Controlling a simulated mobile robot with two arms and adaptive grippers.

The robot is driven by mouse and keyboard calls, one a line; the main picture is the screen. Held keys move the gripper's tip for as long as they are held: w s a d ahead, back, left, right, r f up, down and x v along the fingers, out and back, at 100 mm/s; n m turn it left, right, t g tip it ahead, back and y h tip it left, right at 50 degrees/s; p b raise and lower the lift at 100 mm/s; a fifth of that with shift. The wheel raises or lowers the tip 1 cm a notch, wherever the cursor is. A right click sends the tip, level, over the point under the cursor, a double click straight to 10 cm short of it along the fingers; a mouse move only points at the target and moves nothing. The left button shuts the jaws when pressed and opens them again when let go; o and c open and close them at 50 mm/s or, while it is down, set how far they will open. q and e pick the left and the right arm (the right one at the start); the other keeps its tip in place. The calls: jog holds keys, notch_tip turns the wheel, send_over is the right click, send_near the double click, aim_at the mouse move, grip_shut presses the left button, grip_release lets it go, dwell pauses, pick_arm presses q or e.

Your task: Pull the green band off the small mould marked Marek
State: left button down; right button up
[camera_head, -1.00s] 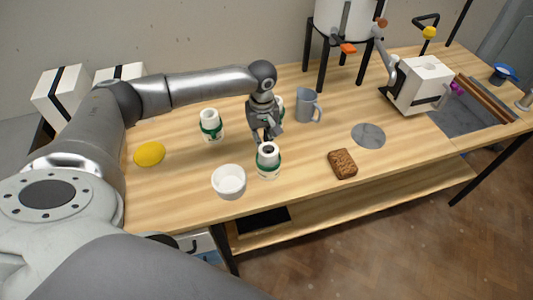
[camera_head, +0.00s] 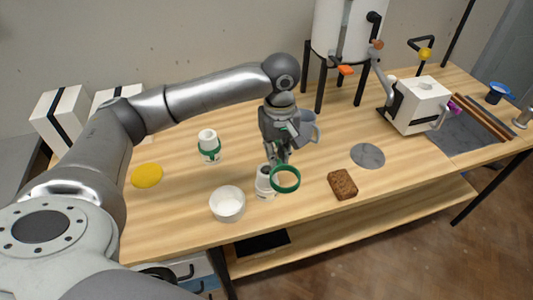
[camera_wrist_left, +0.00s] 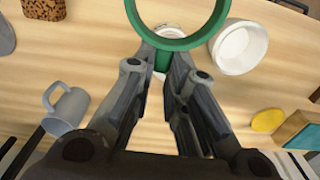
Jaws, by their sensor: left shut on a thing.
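My left gripper (camera_head: 277,158) is shut on a green band (camera_head: 297,183), a ring held at one edge. In the left wrist view, the band (camera_wrist_left: 180,43) stands out beyond my fingertips (camera_wrist_left: 165,75). Another white mould (camera_head: 208,138) with a green band stands farther left. My right gripper is not in view.
A white bowl (camera_head: 228,216) stands close left of the bare mould. A grey mug (camera_head: 306,130) is behind my gripper. A brown sponge-like block (camera_head: 342,185) and a grey disc (camera_head: 368,156) lie to the right. A yellow object (camera_head: 147,176) lies at the left.

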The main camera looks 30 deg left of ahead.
pick_arm(q)
jog(key=s+d+r+p, duration=0.1)
jog(key=s+d+r, duration=0.1)
jog(key=d, duration=0.3)
jog(key=shift+s+d+r+p, duration=0.15)
jog(key=shift+s+r+p, duration=0.15)
jog(key=shift+r, duration=0.05)
dwell(0.4)
